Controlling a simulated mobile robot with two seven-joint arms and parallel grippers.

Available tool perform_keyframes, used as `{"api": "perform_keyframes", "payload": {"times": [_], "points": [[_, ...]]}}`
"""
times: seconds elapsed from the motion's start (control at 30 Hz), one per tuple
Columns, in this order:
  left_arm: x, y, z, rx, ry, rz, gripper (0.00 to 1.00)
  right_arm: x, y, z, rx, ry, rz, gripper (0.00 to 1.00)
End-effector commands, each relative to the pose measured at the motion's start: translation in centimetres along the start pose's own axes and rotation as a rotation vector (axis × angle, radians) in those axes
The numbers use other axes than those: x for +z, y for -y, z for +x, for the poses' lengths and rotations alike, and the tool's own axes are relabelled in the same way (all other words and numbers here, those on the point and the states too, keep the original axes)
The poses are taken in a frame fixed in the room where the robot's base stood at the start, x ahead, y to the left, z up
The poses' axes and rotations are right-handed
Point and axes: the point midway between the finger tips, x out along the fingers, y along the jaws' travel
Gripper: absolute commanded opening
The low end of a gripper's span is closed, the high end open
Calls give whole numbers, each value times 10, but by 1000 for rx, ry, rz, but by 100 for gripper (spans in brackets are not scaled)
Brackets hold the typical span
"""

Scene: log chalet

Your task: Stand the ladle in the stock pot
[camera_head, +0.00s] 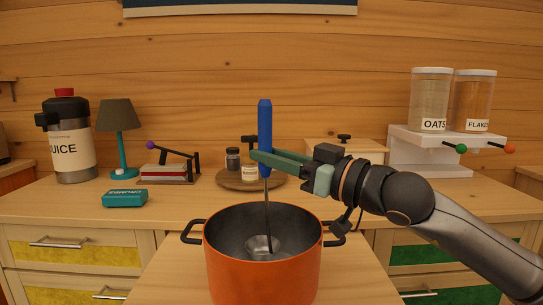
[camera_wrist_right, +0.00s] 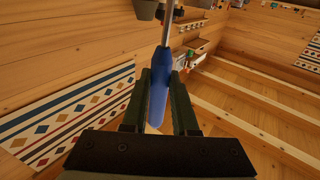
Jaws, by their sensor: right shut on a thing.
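The ladle (camera_head: 265,140) has a blue handle, a thin metal stem and a metal bowl. It is upright, handle at the top, with its bowl (camera_head: 262,246) inside the orange stock pot (camera_head: 263,275). I cannot tell whether the bowl touches the pot's floor. My right gripper (camera_head: 262,160) comes in from the right and is shut on the lower part of the blue handle, above the pot's rim. In the right wrist view the blue handle (camera_wrist_right: 160,90) lies between the two fingers of the gripper (camera_wrist_right: 160,85). My left gripper is not in view.
The pot stands on a wooden surface before a counter. On the counter are a teal box (camera_head: 125,198), a lamp (camera_head: 119,125), a juice dispenser (camera_head: 70,140), a round tray (camera_head: 232,183) with jars, and a white cereal stand (camera_head: 405,155). The counter's front is fairly clear.

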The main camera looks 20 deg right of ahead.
Motion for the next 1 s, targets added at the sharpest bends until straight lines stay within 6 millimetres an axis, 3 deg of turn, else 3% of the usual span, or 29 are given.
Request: {"api": "perform_keyframes", "payload": {"times": [1.0], "points": [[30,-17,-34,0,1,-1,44,49,0,-5,0,-1,-1,0]]}}
